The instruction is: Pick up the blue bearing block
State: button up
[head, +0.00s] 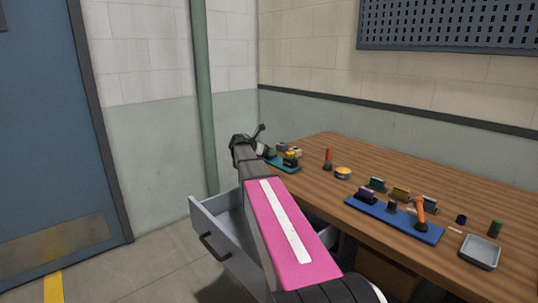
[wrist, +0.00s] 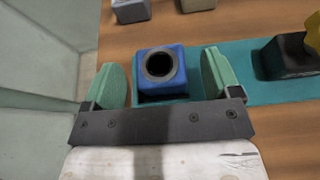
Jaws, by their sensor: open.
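The blue bearing block (wrist: 177,84) shows in the wrist view, a squarish block with a dark round bore on its top face. It stands on a teal mat (wrist: 240,82). My gripper (wrist: 162,68) is open, with one green finger to the left of the block and one to the right. Gaps show between the block and both fingers. In the head view my gripper (head: 261,140) is at the far left end of the table, and I cannot make out the blue block there.
A dark block with a yellow part (wrist: 290,55) stands on the mat to the right. In the head view, a blue mat (head: 410,227) with several parts and a grey tray (head: 479,252) are on the table. An open drawer (head: 215,222) is below.

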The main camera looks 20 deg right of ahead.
jog(key=c, duration=1.3)
jog(key=shift+r, duration=0.1)
